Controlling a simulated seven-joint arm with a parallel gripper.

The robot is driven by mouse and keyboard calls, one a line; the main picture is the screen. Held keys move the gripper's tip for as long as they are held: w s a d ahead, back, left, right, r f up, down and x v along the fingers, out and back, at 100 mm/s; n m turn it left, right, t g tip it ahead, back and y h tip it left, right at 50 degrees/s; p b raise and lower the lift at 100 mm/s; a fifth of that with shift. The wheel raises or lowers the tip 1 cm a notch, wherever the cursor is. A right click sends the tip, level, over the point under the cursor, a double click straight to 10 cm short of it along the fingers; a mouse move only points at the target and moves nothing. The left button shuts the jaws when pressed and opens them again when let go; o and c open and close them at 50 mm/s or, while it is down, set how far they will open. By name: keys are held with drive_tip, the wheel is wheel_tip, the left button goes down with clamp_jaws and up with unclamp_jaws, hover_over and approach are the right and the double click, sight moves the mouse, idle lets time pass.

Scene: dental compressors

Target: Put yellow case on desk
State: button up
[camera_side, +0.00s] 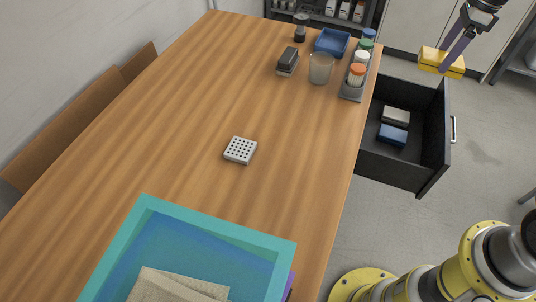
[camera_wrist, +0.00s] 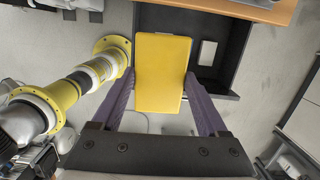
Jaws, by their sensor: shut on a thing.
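The yellow case (camera_side: 441,63) is a small flat box held in the air at the upper right of the side view, above and to the right of the open drawer. My gripper (camera_side: 449,68) is shut on it, one finger on each side. In the wrist view the yellow case (camera_wrist: 162,72) shows face-on between the two purple fingers of my gripper (camera_wrist: 158,88). The desk (camera_side: 190,110) is a long wooden top to the left of the case. The case is apart from the desk.
The open black drawer (camera_side: 391,172) juts from the desk's right side and holds a white box (camera_side: 396,115) and a blue box (camera_side: 393,135). A rack of jars (camera_side: 352,93), a glass (camera_side: 321,68) and a blue tray (camera_side: 332,41) stand at the far end. A perforated block (camera_side: 240,150) and teal bin (camera_side: 270,244) are nearer; open wood lies between.

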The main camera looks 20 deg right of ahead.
wheel_tip(320, 180, up, 2)
drive_tip(key=shift+r, duration=0.1)
drive_tip(key=w+a, duration=0.3)
drive_tip(key=a, duration=0.9)
drive_tip(key=w+a, duration=0.2)
drive_tip(key=a, duration=1)
drive_tip(key=w+a, duration=0.3)
drive_tip(key=a, duration=0.9)
drive_tip(key=w+a+f, duration=0.1)
drive_tip(key=w+f, duration=0.2)
drive_tip(key=f, duration=0.1)
drive_tip(key=w+a+f, duration=0.2)
drive_tip(key=w+f, duration=0.2)
drive_tip(key=f, duration=0.1)
drive_tip(key=w+a+f, duration=0.1)
drive_tip(key=w+f, duration=0.2)
drive_tip(key=f, duration=0.1)
drive_tip(key=shift+w+a+f, duration=0.3)
drive_tip(key=shift+w+a, duration=0.05)
drive_tip(key=shift+w, duration=0.05)
drive_tip(key=shift+w+a+f, duration=0.2)
drive_tip(key=shift+w+f, duration=0.15)
drive_tip(key=shift+f, duration=0.15)
drive_tip(key=shift+w+a+f, duration=0.15)
drive_tip(key=shift+w+f, duration=0.2)
drive_tip(key=shift+f, duration=1.5)
